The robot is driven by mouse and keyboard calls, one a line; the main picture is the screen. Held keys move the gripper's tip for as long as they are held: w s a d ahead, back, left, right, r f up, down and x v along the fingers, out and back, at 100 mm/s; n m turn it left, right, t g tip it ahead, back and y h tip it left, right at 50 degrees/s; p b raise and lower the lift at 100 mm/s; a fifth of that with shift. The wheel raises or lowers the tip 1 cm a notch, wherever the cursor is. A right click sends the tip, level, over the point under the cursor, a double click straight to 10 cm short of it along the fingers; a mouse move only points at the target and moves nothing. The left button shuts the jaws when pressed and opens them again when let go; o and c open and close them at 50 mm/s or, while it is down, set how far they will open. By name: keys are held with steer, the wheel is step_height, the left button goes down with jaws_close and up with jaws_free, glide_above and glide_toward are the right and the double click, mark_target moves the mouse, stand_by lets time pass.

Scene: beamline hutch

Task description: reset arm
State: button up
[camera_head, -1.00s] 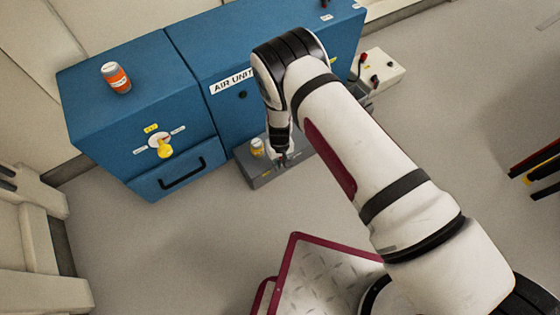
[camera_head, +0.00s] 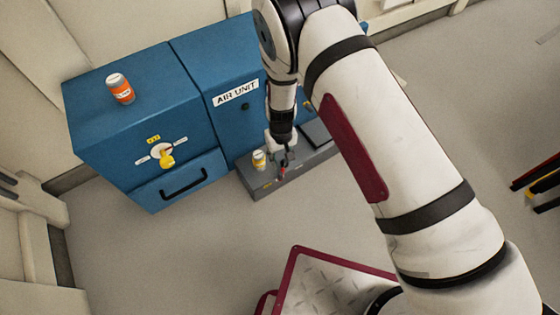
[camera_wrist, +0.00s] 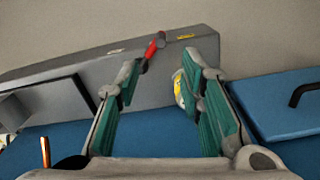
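My arm reaches from the lower right over the room in the head view. My gripper (camera_head: 281,162) hangs downward in front of the blue air unit, over or beside the low grey box. In the wrist view my gripper (camera_wrist: 163,85) has its two green-padded fingers spread wide with nothing held between them. A red-tipped lever (camera_wrist: 152,50) shows near the left fingertip. A yellow-and-white can (camera_wrist: 179,88) is partly hidden behind the right finger; it also shows in the head view (camera_head: 259,160). I cannot tell whether either finger touches them.
The blue air unit (camera_head: 222,68) carries an orange-and-white can (camera_head: 120,88), a yellow knob (camera_head: 166,157) and a drawer with a black handle (camera_head: 184,184). The low grey box (camera_head: 262,188) stands before it. Floor to the right is clear up to dark bars (camera_head: 540,178).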

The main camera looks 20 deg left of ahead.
steer(key=shift+r, duration=0.15)
stand_by(0.4)
